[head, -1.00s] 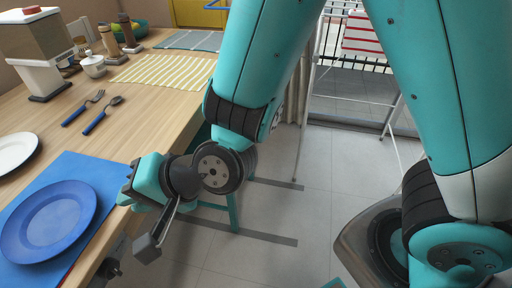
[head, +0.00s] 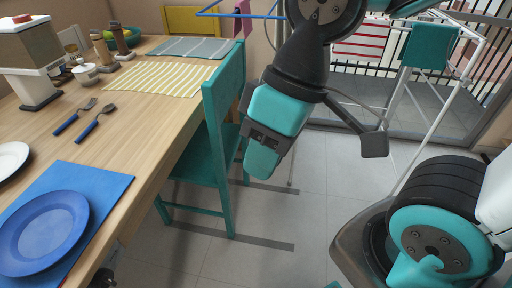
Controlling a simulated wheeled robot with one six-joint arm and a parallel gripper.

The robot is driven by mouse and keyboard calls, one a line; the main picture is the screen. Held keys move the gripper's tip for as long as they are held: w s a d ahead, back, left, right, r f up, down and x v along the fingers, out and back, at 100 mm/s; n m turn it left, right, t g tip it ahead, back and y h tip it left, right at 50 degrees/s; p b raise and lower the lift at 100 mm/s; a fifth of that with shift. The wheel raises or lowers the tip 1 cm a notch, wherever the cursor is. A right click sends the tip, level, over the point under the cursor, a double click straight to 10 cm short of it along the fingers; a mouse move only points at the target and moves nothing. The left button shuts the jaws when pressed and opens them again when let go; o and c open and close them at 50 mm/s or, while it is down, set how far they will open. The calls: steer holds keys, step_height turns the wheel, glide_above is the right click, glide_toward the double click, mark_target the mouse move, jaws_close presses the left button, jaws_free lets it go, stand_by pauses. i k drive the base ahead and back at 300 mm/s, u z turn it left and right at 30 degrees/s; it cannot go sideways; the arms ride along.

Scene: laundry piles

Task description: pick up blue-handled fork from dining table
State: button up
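The blue-handled fork (head: 74,117) lies on the wooden dining table (head: 150,112), its tines toward the back right. A blue-handled spoon (head: 95,124) lies beside it on its right, roughly parallel and apart from it. My gripper (head: 262,158) hangs in the air right of the table, in front of the teal chair and pointing down. It is well away from the fork. Its fingers are not clearly seen, so I cannot tell whether it is open; no held object shows.
A blue plate (head: 42,232) on a blue mat (head: 108,185) lies nearer. A striped placemat (head: 160,79), a dispenser (head: 35,66) and a sugar pot (head: 86,74) stand behind the cutlery. A teal chair (head: 224,120) stands at the table's right edge. A drying rack (head: 425,140) is at right.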

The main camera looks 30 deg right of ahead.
mark_target(75, 116)
steer(key=z, duration=0.1)
steer(key=i, duration=1)
steer(key=u, duration=1.7)
